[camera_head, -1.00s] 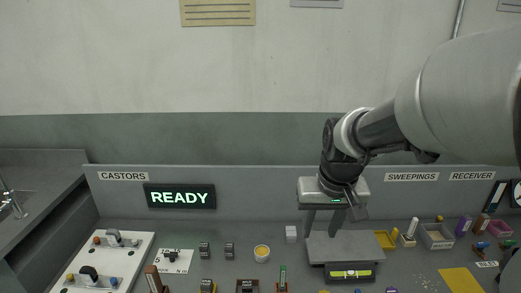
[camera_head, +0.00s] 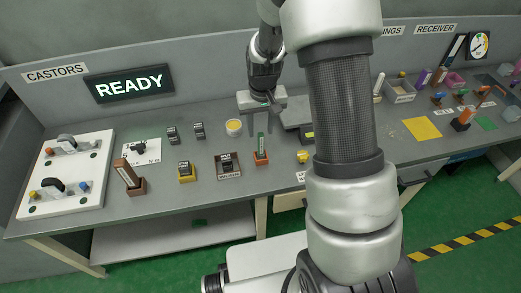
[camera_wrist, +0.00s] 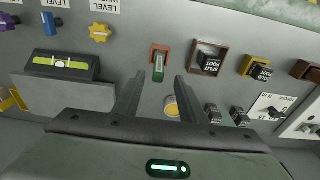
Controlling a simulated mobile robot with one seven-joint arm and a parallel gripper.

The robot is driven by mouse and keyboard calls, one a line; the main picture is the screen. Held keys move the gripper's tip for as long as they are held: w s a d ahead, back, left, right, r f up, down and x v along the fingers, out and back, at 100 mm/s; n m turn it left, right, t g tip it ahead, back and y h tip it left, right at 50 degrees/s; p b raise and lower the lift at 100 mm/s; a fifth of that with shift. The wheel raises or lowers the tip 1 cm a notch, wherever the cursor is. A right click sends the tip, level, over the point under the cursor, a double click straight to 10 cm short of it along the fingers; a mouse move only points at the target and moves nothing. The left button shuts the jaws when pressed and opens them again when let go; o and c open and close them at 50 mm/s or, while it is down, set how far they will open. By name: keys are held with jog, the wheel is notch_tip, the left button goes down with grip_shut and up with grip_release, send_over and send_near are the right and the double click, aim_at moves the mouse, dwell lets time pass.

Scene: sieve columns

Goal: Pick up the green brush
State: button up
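The green brush (camera_head: 261,142) appears to be the narrow green upright piece in a small orange-brown holder (camera_head: 261,158) near the bench's front middle. In the wrist view the green brush (camera_wrist: 159,67) shows in its holder (camera_wrist: 160,48), roughly between the lines of my two fingers. My gripper (camera_wrist: 158,80) is open and empty, its fingers spread apart. In the head view my gripper (camera_head: 259,113) is above the bench, behind the brush. The gap in height between fingers and brush is hard to judge. My arm hides part of the bench to the right.
A yellow-filled cup (camera_head: 234,127) stands behind and left of the brush. A boxed black block (camera_head: 228,165) stands left of it, and a yellow knob (camera_head: 303,157) right. A spirit level (camera_wrist: 62,65) rests on a grey block in the wrist view. The white castor board (camera_head: 68,180) is far left.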

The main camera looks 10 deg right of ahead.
aim_at(261, 141)
jog(key=f, duration=0.2)
jog(key=w+f+b, duration=0.1)
jog(key=f, duration=0.5)
jog(key=shift+w+d+f+b, duration=0.15)
jog(key=shift+w+b, duration=0.05)
jog(key=shift+b, duration=0.1)
grip_shut()
notch_tip(261, 141, up, 10)
jog(key=shift+r+p, duration=0.1)
jog(key=shift+p, duration=0.9)
